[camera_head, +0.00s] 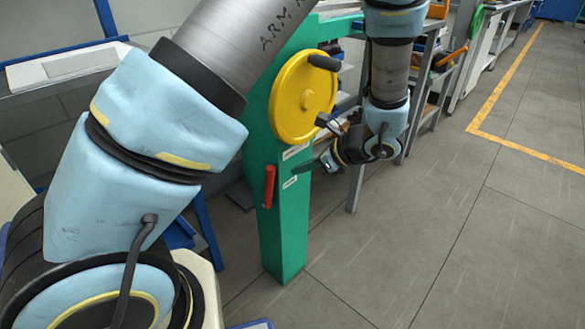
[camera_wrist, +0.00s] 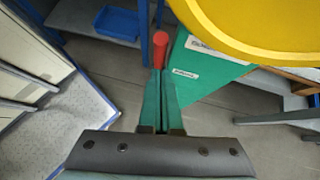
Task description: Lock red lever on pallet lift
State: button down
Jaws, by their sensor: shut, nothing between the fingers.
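The pallet lift is a green post (camera_head: 286,235) with a yellow handwheel (camera_head: 304,97). A short red lever (camera_head: 269,187) hangs near upright on the post's left part, below the wheel. My gripper (camera_head: 297,171) is to the right of the lever, its slim green fingers pointing left towards it. In the wrist view the fingers (camera_wrist: 159,75) are together, with nothing between them. The red lever (camera_wrist: 160,50) shows just past the fingertips there. In the head view a small gap shows between tips and lever; contact cannot be told from the wrist view.
The yellow wheel (camera_wrist: 270,25) is close at the upper right of the wrist view. A blue tray (camera_wrist: 117,22) lies beyond at the upper left. Workbenches (camera_head: 430,75) line the back. The grey floor (camera_head: 440,230) at the right is clear.

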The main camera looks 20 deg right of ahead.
jog(key=v, duration=0.7)
jog(key=shift+r, duration=0.5)
jog(key=shift+w, duration=0.1)
